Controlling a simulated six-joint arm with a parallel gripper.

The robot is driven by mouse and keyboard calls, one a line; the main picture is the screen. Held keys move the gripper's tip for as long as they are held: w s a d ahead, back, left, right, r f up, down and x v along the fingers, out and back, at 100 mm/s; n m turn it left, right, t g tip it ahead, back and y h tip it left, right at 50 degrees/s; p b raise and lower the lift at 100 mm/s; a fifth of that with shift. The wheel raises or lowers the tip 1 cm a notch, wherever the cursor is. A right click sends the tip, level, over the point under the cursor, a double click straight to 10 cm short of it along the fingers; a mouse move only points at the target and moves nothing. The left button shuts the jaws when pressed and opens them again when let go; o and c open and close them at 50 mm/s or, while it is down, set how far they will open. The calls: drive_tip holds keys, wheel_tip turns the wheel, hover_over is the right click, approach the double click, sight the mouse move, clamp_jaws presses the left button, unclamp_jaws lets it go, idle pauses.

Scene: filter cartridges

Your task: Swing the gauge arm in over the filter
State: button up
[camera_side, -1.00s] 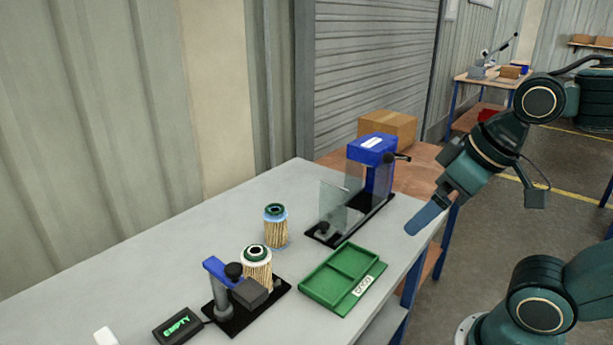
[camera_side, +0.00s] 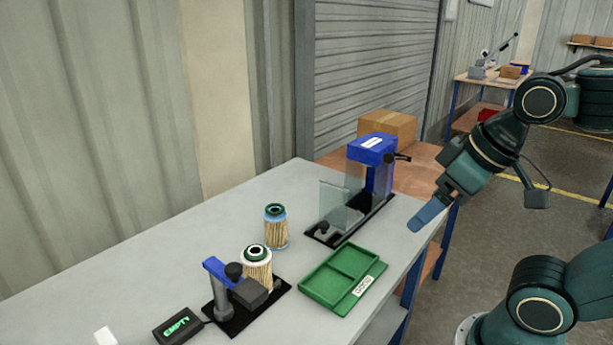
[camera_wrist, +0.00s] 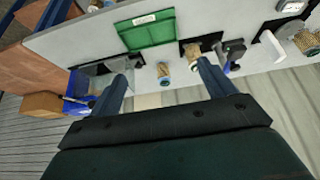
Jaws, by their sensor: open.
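The gauge (camera_side: 236,312) stands on a black base at the front of the bench. Its blue gauge arm (camera_side: 216,268) lies beside the pleated filter (camera_side: 258,268), and the filter's white and green top is uncovered. A black knob (camera_side: 233,270) and a dark block (camera_side: 250,293) are by the arm. The small display (camera_side: 177,326) reads EMPTY. My gripper (camera_side: 416,226) is empty above the bench's right edge, well away from the gauge. In the wrist view my gripper (camera_wrist: 162,72) has its two fingers wide apart. That view shows the seated filter (camera_wrist: 191,50) near one finger.
A second upright filter (camera_side: 275,228) stands behind the gauge. A green two-part tray (camera_side: 372,279) lies to the right. A blue-headed device (camera_side: 372,152) with a clear shield stands behind it. A cardboard box (camera_side: 398,126) sits farther back. The bench's left rear is clear.

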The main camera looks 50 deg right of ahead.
drive_tip(key=shift+w+a+r, duration=0.15)
drive_tip(key=shift+w+r, duration=0.15)
drive_tip(key=shift+w, duration=0.05)
drive_tip(key=c, duration=0.6)
wheel_tip(320, 180, up, 3)
drive_tip(key=m+g, duration=0.6)
drive_tip(key=m, duration=0.3)
hover_over(233, 267)
drive_tip(key=shift+f, duration=0.2)
drive_tip(key=shift+f, duration=0.15)
wheel_tip(233, 267, down, 14)
drive_tip(key=shift+r, duration=0.25)
clamp_jaws()
